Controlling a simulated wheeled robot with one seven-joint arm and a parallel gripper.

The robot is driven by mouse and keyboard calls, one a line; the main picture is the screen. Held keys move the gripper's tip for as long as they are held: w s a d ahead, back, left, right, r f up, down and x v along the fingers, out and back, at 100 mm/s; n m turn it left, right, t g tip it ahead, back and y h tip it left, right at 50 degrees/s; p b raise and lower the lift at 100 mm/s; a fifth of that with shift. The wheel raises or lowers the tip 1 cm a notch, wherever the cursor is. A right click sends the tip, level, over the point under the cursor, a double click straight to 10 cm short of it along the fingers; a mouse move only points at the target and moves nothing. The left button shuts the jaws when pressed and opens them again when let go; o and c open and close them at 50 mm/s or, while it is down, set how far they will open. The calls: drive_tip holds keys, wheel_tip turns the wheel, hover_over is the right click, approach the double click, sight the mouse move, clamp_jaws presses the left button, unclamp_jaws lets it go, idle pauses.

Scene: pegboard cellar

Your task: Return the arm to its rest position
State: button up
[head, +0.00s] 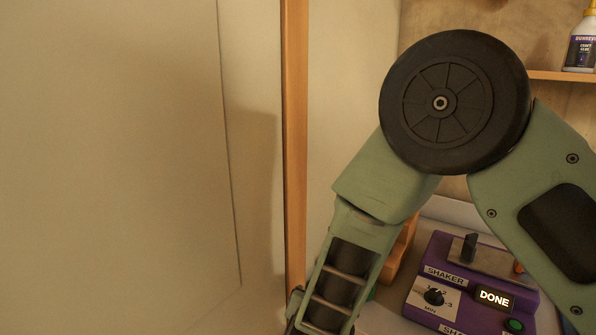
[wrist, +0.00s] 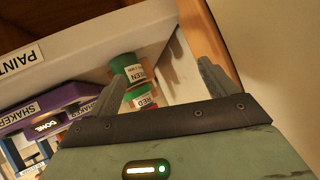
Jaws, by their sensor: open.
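My arm fills the right side of the head view, with its green links bent at a large black round joint. My gripper (wrist: 170,85) shows in the wrist view with its two grey fingers wide apart and nothing between them. In the head view the gripper is mostly cut off at the lower edge. Past the left finger, in the wrist view, is a green-lidded paint jar (wrist: 125,68), with a red-labelled one (wrist: 145,101) near it. I cannot tell how far the fingers are from the jars.
A purple shaker (head: 462,290) with a lit DONE display stands at lower right; it also shows in the wrist view (wrist: 70,97). A wooden post (head: 296,140) and pale panel (head: 120,170) lie left. A glue bottle (head: 582,45) stands on a shelf (head: 560,76).

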drive_tip(key=s+a+r+n+g+y, duration=0.4)
drive_tip(key=s+r+n+g+y, duration=0.35)
drive_tip(key=s+r, duration=0.4)
drive_tip(key=s+d+r+n+g+h, duration=0.2)
drive_tip(key=s+d+n+g+h, duration=0.2)
drive_tip(key=s+d, duration=0.9)
drive_tip(key=s+n+h, duration=0.1)
drive_tip(key=s, duration=0.1)
drive_tip(key=shift+s+d, duration=0.15)
drive_tip(key=shift+s, duration=0.15)
drive_tip(key=shift+n, duration=0.25)
